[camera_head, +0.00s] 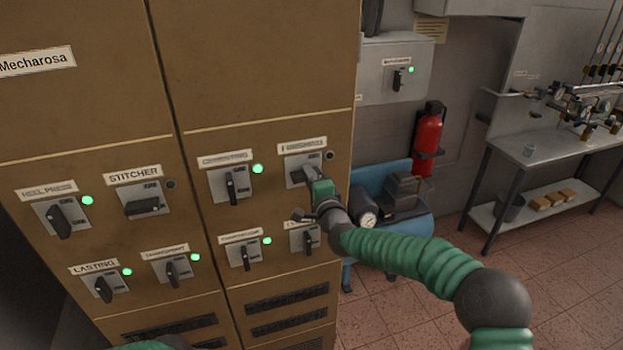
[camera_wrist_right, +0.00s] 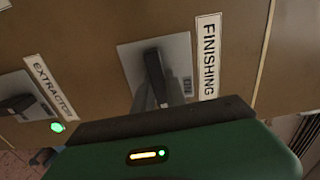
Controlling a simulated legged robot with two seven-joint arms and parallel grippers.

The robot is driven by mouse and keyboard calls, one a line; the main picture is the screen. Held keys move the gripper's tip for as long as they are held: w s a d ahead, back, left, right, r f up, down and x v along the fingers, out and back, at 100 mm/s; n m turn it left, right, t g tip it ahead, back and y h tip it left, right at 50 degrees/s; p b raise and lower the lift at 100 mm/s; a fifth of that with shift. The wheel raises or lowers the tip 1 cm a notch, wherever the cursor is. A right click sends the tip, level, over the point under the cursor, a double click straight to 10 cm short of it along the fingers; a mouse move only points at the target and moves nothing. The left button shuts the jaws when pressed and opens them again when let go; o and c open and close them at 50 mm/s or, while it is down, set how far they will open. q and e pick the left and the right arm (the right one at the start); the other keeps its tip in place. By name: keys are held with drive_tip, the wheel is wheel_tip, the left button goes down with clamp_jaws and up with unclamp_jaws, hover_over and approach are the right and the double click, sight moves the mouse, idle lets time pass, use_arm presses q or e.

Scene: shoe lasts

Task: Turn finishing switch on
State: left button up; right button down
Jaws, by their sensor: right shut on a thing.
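The finishing switch is on the brown cabinet, under the FINISHING label (camera_head: 302,145). Its grey plate (camera_head: 291,163) is partly covered by my right gripper (camera_head: 313,179). In the right wrist view, the black knob (camera_wrist_right: 154,69) lies along the direction of the label text, so it is sideways on the panel. The lamp (camera_head: 330,156) beside the finishing switch is dark. My left gripper is not in view.
The stitcher switch (camera_head: 145,202) is also sideways with a dark lamp. Several other switches, such as the one at upper middle (camera_head: 231,185), have upright knobs and green lamps. The extractor switch (camera_wrist_right: 17,105) is close by. A fire extinguisher (camera_head: 428,140) and blue machine (camera_head: 405,222) stand right.

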drive_tip(key=n+b, duration=0.2)
drive_tip(key=f+n+b, duration=0.1)
drive_tip(key=n+b, duration=0.2)
drive_tip(key=a+n+b, duration=0.1)
drive_tip(key=n+b, duration=0.1)
drive_tip(key=b, duration=0.1)
drive_tip(key=shift+s+f, duration=0.2)
drive_tip(key=n+b, duration=0.2)
drive_tip(key=n, duration=0.1)
drive_tip(key=n+b, duration=0.3)
drive_tip(key=n, duration=0.1)
drive_tip(key=shift+d+r+n+b, duration=0.15)
drive_tip(key=shift+n+b, duration=0.8)
drive_tip(key=shift+n, duration=0.75)
drive_tip(key=shift+r, duration=0.1)
drive_tip(key=c, duration=1.5)
unclamp_jaws()
drive_tip(key=shift+w, duration=0.1)
drive_tip(key=shift+c, duration=0.2)
drive_tip(key=shift+o, duration=0.9)
drive_tip(key=shift+w+r, duration=0.1)
drive_tip(key=shift+w, duration=0.1)
